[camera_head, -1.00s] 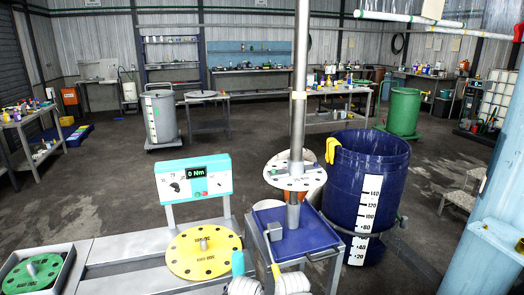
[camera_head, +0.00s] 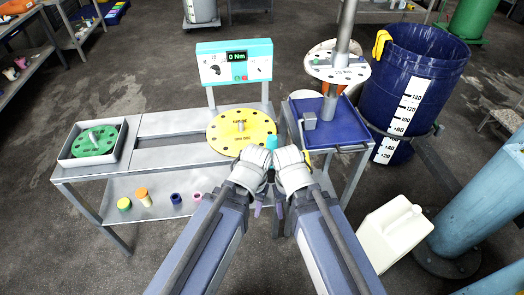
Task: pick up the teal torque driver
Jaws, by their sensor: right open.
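The teal torque driver (camera_head: 272,142) shows as a short upright teal piece at the front edge of the workbench, right of the yellow disc. Its lower part is hidden behind my grippers. My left gripper (camera_head: 250,172) is just in front of it and to its left; its fingers are too hidden to tell open from shut. My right gripper (camera_head: 293,172) is open, just in front of the driver and to its right. I cannot tell whether either gripper touches the driver.
The workbench (camera_head: 160,122) carries a yellow disc (camera_head: 240,145), a green disc (camera_head: 92,141) in a tray and a torque display (camera_head: 234,68). Small coloured caps lie on its lower shelf (camera_head: 110,192). A blue-topped stand (camera_head: 330,138), blue drum (camera_head: 402,75) and white jug (camera_head: 392,235) are at right.

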